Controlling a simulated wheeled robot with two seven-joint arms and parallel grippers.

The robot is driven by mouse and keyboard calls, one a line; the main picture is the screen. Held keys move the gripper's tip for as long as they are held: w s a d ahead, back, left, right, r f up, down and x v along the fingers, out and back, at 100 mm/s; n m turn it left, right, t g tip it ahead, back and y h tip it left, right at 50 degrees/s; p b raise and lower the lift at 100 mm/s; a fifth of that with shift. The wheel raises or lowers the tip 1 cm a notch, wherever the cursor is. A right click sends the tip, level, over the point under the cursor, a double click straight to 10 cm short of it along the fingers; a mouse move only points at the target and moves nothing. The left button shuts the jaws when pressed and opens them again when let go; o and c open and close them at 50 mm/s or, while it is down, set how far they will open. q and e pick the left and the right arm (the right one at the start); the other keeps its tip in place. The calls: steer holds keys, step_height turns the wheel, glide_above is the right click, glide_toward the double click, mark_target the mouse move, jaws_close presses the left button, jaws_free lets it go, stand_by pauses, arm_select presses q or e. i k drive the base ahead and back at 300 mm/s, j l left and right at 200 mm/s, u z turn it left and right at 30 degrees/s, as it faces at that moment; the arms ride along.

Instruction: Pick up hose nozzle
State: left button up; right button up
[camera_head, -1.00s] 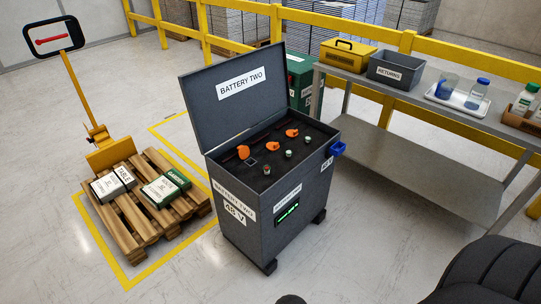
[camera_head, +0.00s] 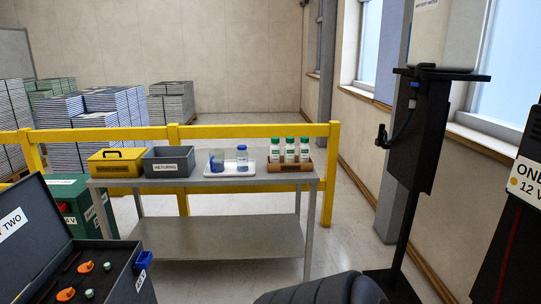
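At the right, a tall black stand (camera_head: 410,170) carries a pale tank (camera_head: 441,45) with a label cut off by the top edge. A thin dark hose (camera_head: 405,125) hangs in a curve from a small blue-marked fitting (camera_head: 413,88) under the tank. At its lower left end is a small black piece (camera_head: 382,137), which looks like the hose nozzle, at the stand's left side. It is too small to tell how it is held. Neither of my grippers shows; only a dark ribbed part of my own body is at the bottom edge.
A grey table (camera_head: 205,181) holds a yellow box (camera_head: 115,163), a grey returns bin (camera_head: 168,163), a white tray (camera_head: 238,168) and a wooden rack (camera_head: 290,167) of bottles. A yellow rail (camera_head: 260,131) runs behind. Open battery box (camera_head: 100,258) lies left; a dark cabinet (camera_head: 520,220) right.

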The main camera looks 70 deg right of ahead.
mark_target(381, 127)
steer(key=z, duration=3.4)
steer(key=i+j+z, duration=0.15)
steer(key=j+z, duration=0.15)
steer(key=i+j+z, duration=0.15)
steer(key=j+z, duration=0.2)
steer(key=j, duration=0.15)
steer(key=j+z, duration=0.3)
steer(key=i+j, duration=0.05)
steer(key=j, duration=0.05)
